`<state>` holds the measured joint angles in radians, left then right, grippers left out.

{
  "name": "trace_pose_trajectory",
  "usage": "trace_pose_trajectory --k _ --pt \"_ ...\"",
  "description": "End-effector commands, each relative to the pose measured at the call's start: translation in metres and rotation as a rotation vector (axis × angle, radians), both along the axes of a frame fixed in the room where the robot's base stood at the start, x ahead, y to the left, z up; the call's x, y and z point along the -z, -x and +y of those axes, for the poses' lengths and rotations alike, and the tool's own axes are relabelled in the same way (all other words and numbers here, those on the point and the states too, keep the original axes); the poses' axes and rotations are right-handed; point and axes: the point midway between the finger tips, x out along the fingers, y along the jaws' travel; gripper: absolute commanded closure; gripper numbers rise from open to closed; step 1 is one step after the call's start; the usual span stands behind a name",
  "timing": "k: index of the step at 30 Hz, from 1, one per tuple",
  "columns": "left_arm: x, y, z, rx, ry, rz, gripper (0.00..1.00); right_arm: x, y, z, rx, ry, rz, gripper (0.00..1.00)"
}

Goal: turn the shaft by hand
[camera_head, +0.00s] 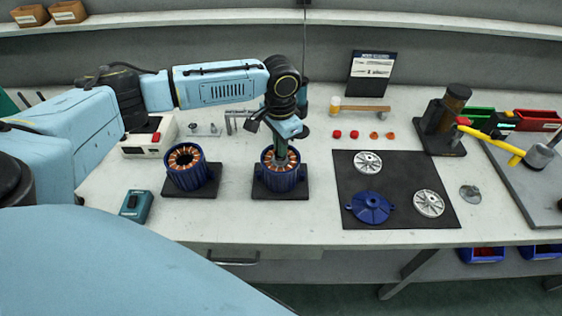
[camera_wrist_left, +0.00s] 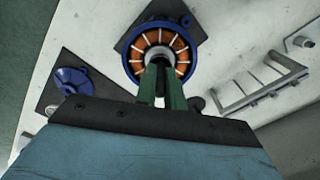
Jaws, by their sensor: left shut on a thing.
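Two blue motor housings with copper windings stand on dark square bases on the bench. My left gripper (camera_head: 281,153) reaches down into the right-hand housing (camera_head: 281,181) from above. In the left wrist view its green fingers (camera_wrist_left: 162,88) are shut on the shaft (camera_wrist_left: 158,58) at the centre of the copper ring (camera_wrist_left: 160,42). The fingers hide most of the shaft. The other housing (camera_head: 187,165) stands to the left, with nothing over it. My right gripper is not in view.
A black mat (camera_head: 395,215) to the right holds a blue end cover (camera_head: 370,207) and two silver fan discs. A mallet (camera_head: 360,107) and red and orange caps lie behind. A teal box (camera_head: 136,206) sits at the front left. Bare bench lies in front of the bases.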

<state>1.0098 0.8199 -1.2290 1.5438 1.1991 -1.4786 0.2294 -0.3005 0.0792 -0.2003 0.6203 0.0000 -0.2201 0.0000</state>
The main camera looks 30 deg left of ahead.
Motion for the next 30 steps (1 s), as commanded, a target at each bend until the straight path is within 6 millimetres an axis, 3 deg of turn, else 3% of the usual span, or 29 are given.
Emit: trace_pose_trajectory --k 30 --pt "-0.004 0.0 -0.001 -0.516 0.003 0.0 1.0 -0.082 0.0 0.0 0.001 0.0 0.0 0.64"
